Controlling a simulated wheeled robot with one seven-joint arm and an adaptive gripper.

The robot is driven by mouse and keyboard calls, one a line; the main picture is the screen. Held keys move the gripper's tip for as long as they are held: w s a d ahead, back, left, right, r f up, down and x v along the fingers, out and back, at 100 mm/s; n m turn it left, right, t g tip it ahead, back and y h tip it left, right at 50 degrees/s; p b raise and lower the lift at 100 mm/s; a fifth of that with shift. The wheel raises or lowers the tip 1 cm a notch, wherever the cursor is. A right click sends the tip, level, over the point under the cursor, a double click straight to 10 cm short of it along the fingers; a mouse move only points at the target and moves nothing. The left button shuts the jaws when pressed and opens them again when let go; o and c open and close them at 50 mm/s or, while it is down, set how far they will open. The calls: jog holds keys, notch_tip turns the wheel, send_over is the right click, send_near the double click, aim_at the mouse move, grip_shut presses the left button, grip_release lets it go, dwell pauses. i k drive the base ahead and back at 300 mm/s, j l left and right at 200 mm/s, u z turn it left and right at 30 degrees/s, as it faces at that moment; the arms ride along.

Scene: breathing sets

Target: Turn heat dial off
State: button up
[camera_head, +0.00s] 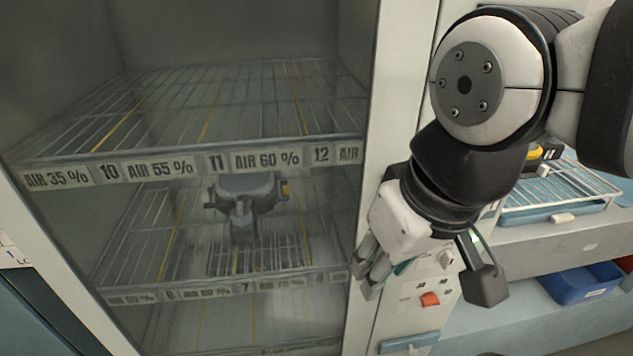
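My gripper (428,286) hangs in front of a narrow white control panel (392,318) beside the glass door. Its two dark-tipped fingers are spread wide and nothing shows between them. Between and behind the fingers, a small pale knob-like part (446,260) shows on the panel; I cannot tell for sure that it is the heat dial, or which way it is set. Below it is an orange-red switch (430,299). The gripper's body and fingers hide part of the panel. I cannot tell whether a finger touches it.
A glass-fronted cabinet (270,220) with labelled wire shelves (210,110) fills the left. A white rack (560,195) stands on a ledge at right, with a blue bin (585,284) on the shelf below. A blue handle-like part (408,343) sits below the switch.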

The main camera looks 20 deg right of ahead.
aim_at(429, 299)
jog(key=z, duration=0.8)
jog(key=k+j+z, duration=0.2)
jog(key=k+j+u, duration=0.1)
jog(key=j, duration=0.2)
jog(key=k+j, duration=0.2)
jog(key=j, duration=0.15)
jog(key=k+j+u, duration=0.15)
jog(key=j, duration=0.15)
jog(key=k+j+u, duration=0.1)
jog(key=j, duration=0.25)
jog(key=i, duration=0.5)
